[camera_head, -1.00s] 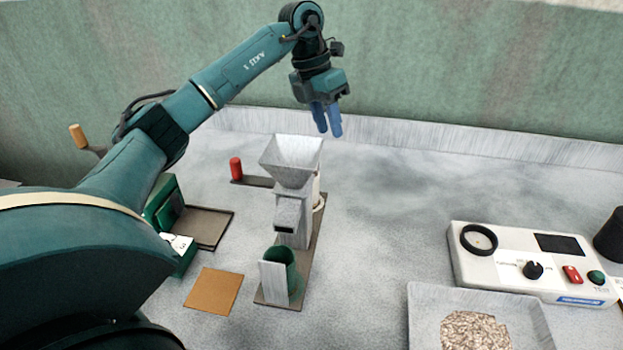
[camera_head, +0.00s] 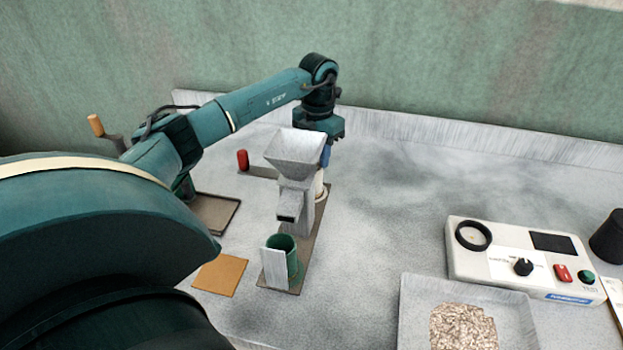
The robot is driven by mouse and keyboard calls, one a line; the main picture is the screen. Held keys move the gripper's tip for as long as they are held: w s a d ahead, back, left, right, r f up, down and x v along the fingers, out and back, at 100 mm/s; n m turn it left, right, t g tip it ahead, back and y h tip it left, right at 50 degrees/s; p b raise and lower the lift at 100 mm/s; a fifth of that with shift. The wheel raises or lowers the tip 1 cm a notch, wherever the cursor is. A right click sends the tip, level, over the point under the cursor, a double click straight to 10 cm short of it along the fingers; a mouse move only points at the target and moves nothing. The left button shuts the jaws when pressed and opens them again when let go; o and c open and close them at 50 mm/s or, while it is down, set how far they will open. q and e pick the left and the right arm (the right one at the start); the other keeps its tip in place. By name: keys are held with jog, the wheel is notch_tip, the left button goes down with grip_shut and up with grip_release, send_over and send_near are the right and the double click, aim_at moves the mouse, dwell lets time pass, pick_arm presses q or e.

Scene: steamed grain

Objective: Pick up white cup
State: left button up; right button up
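A whitish round thing, likely the white cup (camera_head: 320,187), stands behind the grey mill with a hopper (camera_head: 296,150). The mill hides much of it, and only its right side and base show. My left gripper (camera_head: 326,156) points down behind the hopper, with its blue fingers just above or at the whitish thing. The hopper covers most of the fingers, so I cannot tell whether they touch or grip it. My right gripper is not in view.
A green cup (camera_head: 291,257) stands at the mill's front on a brown base. A red handle (camera_head: 243,159) sticks up left of the mill. An orange-brown square (camera_head: 220,275) lies in front. A grain tray (camera_head: 408,315) and white meter (camera_head: 470,265) are at right. The middle counter is clear.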

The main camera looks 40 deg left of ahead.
aim_at(320, 170)
pick_arm(q)
jog(key=f, duration=0.3)
jog(key=f+p, duration=0.1)
jog(key=shift+w+d+f, duration=0.15)
jog(key=shift+d+f, duration=0.15)
jog(key=shift+f, duration=0.1)
grip_shut()
